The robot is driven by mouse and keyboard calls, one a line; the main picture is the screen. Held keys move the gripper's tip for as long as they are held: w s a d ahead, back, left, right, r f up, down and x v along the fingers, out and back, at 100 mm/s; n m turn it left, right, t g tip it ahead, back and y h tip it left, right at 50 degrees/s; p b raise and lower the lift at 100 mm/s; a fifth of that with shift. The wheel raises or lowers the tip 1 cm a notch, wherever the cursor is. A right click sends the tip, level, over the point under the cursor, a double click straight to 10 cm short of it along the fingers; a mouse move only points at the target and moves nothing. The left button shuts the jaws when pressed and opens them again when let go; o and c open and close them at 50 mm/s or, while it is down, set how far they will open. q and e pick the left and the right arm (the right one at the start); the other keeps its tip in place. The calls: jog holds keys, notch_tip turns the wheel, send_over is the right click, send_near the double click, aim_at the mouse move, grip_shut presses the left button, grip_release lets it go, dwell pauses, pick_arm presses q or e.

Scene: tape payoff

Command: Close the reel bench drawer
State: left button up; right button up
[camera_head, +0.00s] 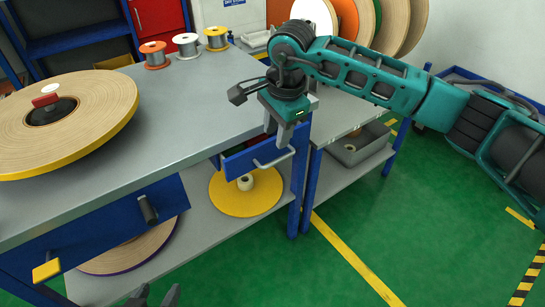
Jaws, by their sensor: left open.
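The reel bench (185,115) has a grey top and a blue frame. Its drawer (236,163) has a blue front with a curved metal handle (273,161), under the top near the right corner. The drawer front seems to stand slightly out from the bench; how far is hard to tell. My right gripper (279,136) points down at the bench edge, just above the handle. Its grey fingers overlap the drawer's top edge in the picture; I cannot tell whether they touch it. My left gripper (156,296) is open at the bottom edge, mostly out of frame and away from the drawer.
A large tape reel (95,110) lies on the bench at left, and small wire spools (187,45) stand at the back. A yellow reel (228,196) sits on the lower shelf. A dark handle (148,209) juts from the bench front. Green floor (400,220) is clear at right.

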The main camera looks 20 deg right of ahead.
aim_at(271, 163)
jog(key=f, duration=0.3)
jog(key=w+f+b, duration=0.1)
jog(key=f, duration=0.5)
jog(key=shift+w+a+b, duration=0.25)
jog(key=shift+a+b, duration=0.1)
jog(key=shift+b, duration=0.05)
jog(key=shift+c, duration=0.4)
grip_shut()
dwell(0.4)
